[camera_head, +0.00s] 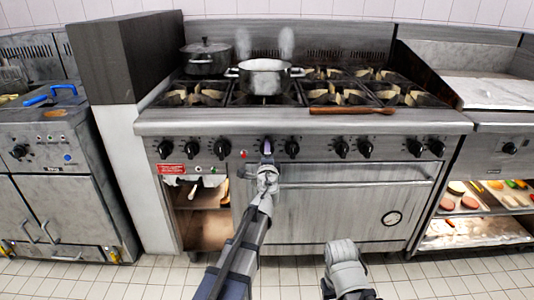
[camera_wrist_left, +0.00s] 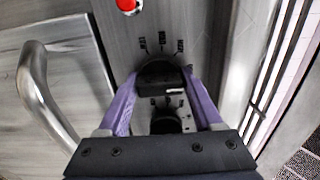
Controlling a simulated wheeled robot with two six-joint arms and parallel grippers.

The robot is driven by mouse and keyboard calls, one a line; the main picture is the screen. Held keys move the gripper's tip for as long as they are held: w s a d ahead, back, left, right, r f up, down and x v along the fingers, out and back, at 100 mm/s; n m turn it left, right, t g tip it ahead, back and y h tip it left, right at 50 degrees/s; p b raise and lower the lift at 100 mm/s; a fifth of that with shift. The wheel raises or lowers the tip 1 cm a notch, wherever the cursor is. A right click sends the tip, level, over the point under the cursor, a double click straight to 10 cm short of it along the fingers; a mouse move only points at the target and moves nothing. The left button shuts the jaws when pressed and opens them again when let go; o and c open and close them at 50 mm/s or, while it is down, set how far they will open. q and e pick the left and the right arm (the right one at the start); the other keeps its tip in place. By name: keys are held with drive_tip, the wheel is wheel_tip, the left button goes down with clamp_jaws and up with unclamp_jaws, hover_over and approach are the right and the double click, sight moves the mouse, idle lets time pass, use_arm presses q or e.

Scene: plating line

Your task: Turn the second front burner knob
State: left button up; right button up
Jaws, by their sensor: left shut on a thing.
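The cooking range's front panel (camera_head: 318,147) carries a row of black burner knobs. My left gripper (camera_head: 267,152) is at the panel, just right of a small red light (camera_head: 243,153). In the left wrist view its purple fingers (camera_wrist_left: 160,80) are closed around a black burner knob (camera_wrist_left: 158,76), one on each side. Printed marks show beside the knob. Another black knob (camera_wrist_left: 166,122) shows beyond it, partly hidden by the gripper. It is the knob (camera_head: 292,148) just right of the gripper in the head view. My right arm is low in the head view; its gripper cannot be seen.
A steel pot (camera_head: 264,78) stands on a burner with steam above it. A lidded dark pot (camera_head: 206,58) is behind it to the left. A wooden spoon (camera_head: 350,110) lies at the front of the cooktop. The oven handle (camera_head: 355,182) runs below the knobs.

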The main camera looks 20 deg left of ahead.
use_arm(q)
drive_tip(key=o, duration=1.3)
drive_tip(key=v, duration=0.8)
